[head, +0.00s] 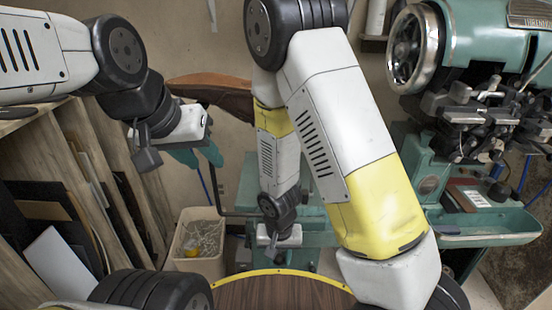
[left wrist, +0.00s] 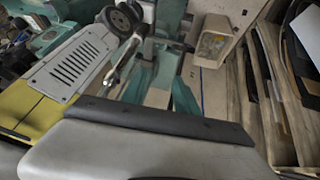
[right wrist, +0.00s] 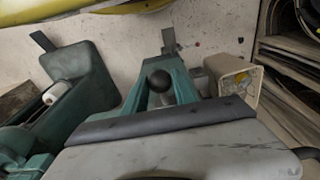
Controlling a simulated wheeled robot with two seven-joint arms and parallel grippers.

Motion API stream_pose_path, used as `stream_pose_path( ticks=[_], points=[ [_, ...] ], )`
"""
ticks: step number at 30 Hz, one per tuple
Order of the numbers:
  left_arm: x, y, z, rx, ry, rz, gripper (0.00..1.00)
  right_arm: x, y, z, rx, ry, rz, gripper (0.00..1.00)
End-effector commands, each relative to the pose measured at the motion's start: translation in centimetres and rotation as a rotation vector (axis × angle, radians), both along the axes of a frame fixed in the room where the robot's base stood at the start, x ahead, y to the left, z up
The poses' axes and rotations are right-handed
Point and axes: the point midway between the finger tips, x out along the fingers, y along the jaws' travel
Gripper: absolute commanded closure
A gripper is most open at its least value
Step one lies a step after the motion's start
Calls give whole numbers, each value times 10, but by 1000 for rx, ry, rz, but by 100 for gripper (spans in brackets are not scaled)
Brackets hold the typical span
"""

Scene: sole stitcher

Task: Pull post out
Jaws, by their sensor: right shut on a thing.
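My right gripper (right wrist: 162,70) shows in the right wrist view, with its teal fingers around a dark round knob (right wrist: 158,82). A grey upright piece (right wrist: 169,40) shows just beyond the fingertips. I cannot tell how the knob joins the post. In the head view my right arm reaches down to the low middle, where the hand's grip is hidden. A black bent bar (head: 219,185) runs near there, by the green machine stand (head: 318,225). My left gripper (head: 200,155) is open and empty at the upper left, teal fingers apart; it also shows in the left wrist view (left wrist: 160,88).
The green stitcher head (head: 475,90) and its tray (head: 485,228) stand at the right. A beige bin (head: 198,262) stands on the floor left of the stand. A wooden rack (head: 110,190) with panels fills the left. A round brown stool-like top (head: 280,292) is at the bottom.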

Motion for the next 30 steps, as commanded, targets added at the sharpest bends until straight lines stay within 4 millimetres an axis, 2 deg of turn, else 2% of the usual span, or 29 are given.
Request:
stream_pose_path(
  ticks=[2,3,6,17,30],
  points=[
    [0,0,0,0,0,0,64,0,1,0,1,0,0,100],
    [0,0,0,0,0,0,64,0,1,0,1,0,0,60],
    [0,0,0,0,0,0,64,0,0,0,1,0,0,40],
    [0,0,0,0,0,0,64,0,0,3,1,-1,0,38],
    [0,0,0,0,0,0,64,-12,1,44,3,-3,0,38]
  ],
)
